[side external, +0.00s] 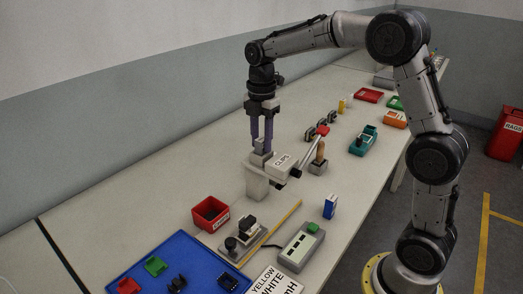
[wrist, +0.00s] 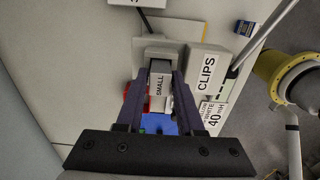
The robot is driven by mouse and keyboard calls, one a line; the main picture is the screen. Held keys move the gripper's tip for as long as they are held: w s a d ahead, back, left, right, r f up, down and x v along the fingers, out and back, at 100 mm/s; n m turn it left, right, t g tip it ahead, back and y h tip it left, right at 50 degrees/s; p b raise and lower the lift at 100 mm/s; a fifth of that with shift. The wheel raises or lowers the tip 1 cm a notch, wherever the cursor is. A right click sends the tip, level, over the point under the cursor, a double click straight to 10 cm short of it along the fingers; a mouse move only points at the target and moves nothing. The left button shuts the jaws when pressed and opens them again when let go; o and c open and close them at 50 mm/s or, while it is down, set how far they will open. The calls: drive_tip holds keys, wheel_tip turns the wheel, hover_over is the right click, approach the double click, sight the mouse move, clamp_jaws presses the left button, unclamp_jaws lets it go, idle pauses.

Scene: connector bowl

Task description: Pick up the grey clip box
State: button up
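A small grey box labelled SMALL (wrist: 160,88) is between the two purple fingers of my gripper (wrist: 159,84) in the wrist view. In the side view my gripper (side external: 261,148) points straight down, its fingertips on either side of a small grey piece on top of a pale grey stand (side external: 257,182). The fingers are apart and close to the grey piece; whether they press on it is not clear. A light grey block labelled CLIPS (side external: 284,164) is right beside it, and it also shows in the wrist view (wrist: 207,70). The fingers partly hide the small box.
A wooden-topped post (side external: 320,152) is to the right. A red bin (side external: 210,212), a small fixture (side external: 244,236) and a blue mat (side external: 205,262) lie nearer the camera. Bare table lies left of the stand.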

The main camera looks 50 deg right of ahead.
clamp_jaws()
drive_tip(key=shift+r, duration=0.2)
drive_tip(key=shift+r, duration=0.65)
drive_tip(key=s+a+r, duration=0.1)
drive_tip(key=s+r, duration=1.3)
drive_tip(key=r, duration=0.2)
drive_tip(key=shift+a+r, duration=0.2)
drive_tip(key=shift+a, duration=0.2)
